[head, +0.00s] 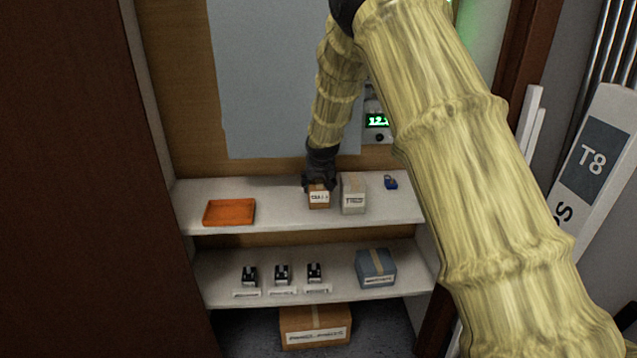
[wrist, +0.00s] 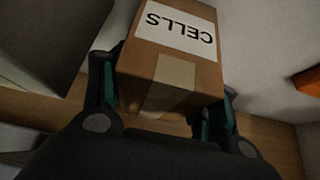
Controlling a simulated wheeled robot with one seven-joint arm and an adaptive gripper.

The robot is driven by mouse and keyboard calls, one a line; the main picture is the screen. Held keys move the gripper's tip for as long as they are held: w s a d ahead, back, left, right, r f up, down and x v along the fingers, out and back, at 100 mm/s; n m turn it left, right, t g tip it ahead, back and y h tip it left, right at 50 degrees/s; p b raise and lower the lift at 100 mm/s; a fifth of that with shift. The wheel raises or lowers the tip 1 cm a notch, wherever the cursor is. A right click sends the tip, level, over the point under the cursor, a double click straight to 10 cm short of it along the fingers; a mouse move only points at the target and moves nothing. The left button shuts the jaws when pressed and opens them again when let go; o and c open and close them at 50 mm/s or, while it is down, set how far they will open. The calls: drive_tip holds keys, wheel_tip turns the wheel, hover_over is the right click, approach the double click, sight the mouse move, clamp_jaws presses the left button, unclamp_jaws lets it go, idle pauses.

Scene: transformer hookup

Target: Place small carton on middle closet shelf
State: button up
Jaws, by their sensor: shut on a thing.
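The small carton (head: 319,198) is brown with a white label and sits at the upper of the two visible closet shelves (head: 277,217). In the wrist view the carton (wrist: 181,62) has a label reading CELLS and a tan tape strip. My gripper (head: 319,181) comes down from above and behind onto the carton. In the wrist view its fingers (wrist: 165,110) lie on both sides of the carton, shut on it. I cannot tell whether the carton's underside touches the shelf.
A grey carton (head: 353,194) stands close to the right, with a blue padlock-like item (head: 391,182) beyond. An orange tray (head: 229,212) lies left, with free shelf between. The lower shelf (head: 215,285) holds several black items and a blue box (head: 376,268). A larger carton (head: 315,325) is below.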

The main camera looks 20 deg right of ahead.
drive_tip(key=shift+r, duration=0.15)
drive_tip(key=o, duration=0.8)
drive_tip(key=shift+f, duration=0.2)
drive_tip(key=shift+r, duration=0.2)
drive_tip(key=shift+s+r, duration=0.1)
drive_tip(key=shift+r, duration=0.1)
drive_tip(key=v, duration=1.1)
drive_tip(key=shift+r, duration=0.25)
drive_tip(key=shift+s+a, duration=0.1)
